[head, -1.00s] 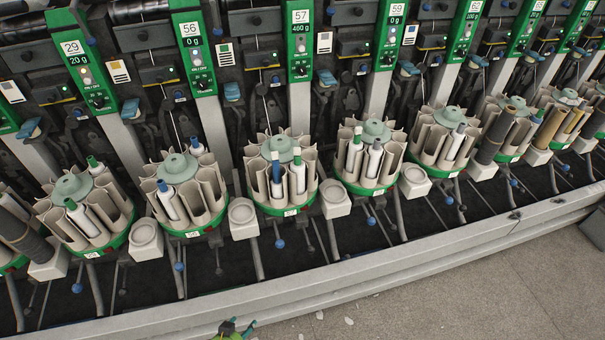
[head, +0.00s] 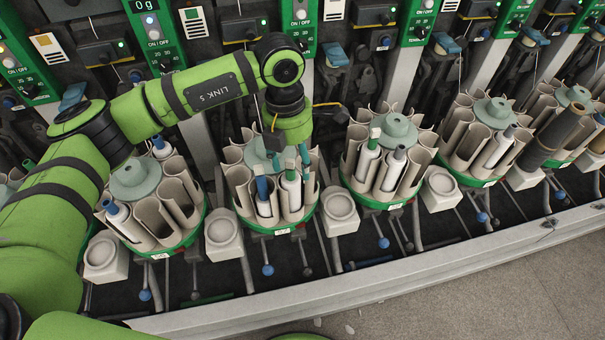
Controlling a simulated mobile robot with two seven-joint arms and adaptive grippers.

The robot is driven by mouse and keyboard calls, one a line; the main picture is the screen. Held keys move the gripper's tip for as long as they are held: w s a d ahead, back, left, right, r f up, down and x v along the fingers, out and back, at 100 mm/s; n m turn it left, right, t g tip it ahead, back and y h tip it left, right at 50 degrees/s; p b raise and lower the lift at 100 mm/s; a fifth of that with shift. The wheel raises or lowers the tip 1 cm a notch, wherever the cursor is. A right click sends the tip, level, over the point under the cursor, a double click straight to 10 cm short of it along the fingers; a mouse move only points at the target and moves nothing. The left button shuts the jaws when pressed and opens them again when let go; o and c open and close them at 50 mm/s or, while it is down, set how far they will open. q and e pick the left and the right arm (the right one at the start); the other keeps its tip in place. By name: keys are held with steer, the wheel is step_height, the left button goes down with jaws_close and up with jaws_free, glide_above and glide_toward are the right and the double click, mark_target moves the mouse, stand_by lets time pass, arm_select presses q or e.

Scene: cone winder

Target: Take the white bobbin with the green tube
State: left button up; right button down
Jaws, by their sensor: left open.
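My left gripper (head: 289,155) comes down from above over the middle carousel magazine (head: 276,228); its fingers are apart and partly hard to make out against the carousel. A white bobbin with a green tube tip (head: 291,194) stands in a front pocket of this carousel, just below the gripper and partly covered at its top. A white bobbin with a blue tube tip (head: 264,202) stands beside it on the left. My right gripper is not in view.
A grey rail (head: 400,271) runs along the front. Green control panels (head: 155,35) line the back.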

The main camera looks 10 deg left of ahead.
mark_target(290, 168)
arm_select(q)
steer(key=shift+w+a+r+y, duration=0.25)
steer(key=shift+w+a+y, duration=0.15)
steer(key=shift+w+a, duration=0.25)
steer(key=shift+a+t, duration=0.2)
steer(key=shift+t, duration=0.1)
steer(key=shift+s+d+f+p, duration=0.1)
steer(key=shift+s+f+p, duration=0.1)
steer(key=shift+f+p, duration=0.4)
steer(key=shift+s+d+f+p, duration=0.1)
steer(key=shift+s+f+p, duration=0.1)
steer(key=shift+f+p, duration=0.3)
steer(key=f, duration=0.2)
steer(key=f+p, duration=0.1)
steer(key=shift+w+d+f, duration=0.15)
steer(key=shift+w+f, duration=0.1)
steer(key=shift+f, duration=0.4)
steer(key=c, duration=0.8)
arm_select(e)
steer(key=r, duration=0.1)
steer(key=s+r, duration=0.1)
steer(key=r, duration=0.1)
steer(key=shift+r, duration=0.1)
